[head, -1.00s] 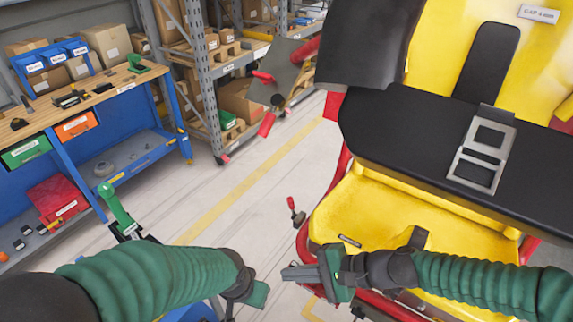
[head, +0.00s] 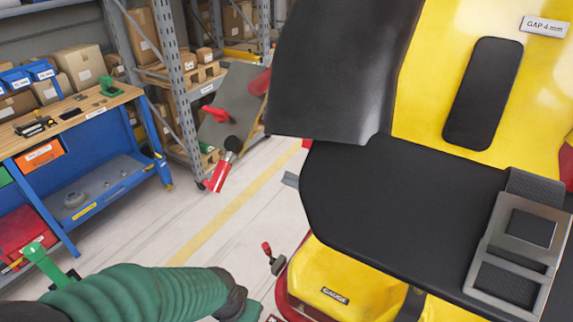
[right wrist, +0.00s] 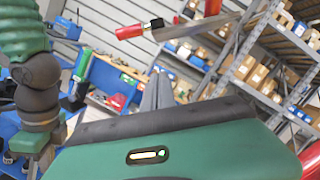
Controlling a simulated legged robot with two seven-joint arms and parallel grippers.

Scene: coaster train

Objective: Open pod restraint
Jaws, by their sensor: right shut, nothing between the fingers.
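The yellow pod (head: 430,90) fills the right of the head view. A wide black pad (head: 400,200) lies across it, with a metal buckle plate (head: 510,285) on its right part. A dark curved panel (head: 335,70) rises above the pad's left end.
A small red-knobbed lever (head: 268,248) stands beside the pod's lower left. A grey plate with red grips (head: 225,130) is at upper centre. A blue workbench (head: 95,130) and shelving (head: 180,70) stand at left and back. The floor between is clear.

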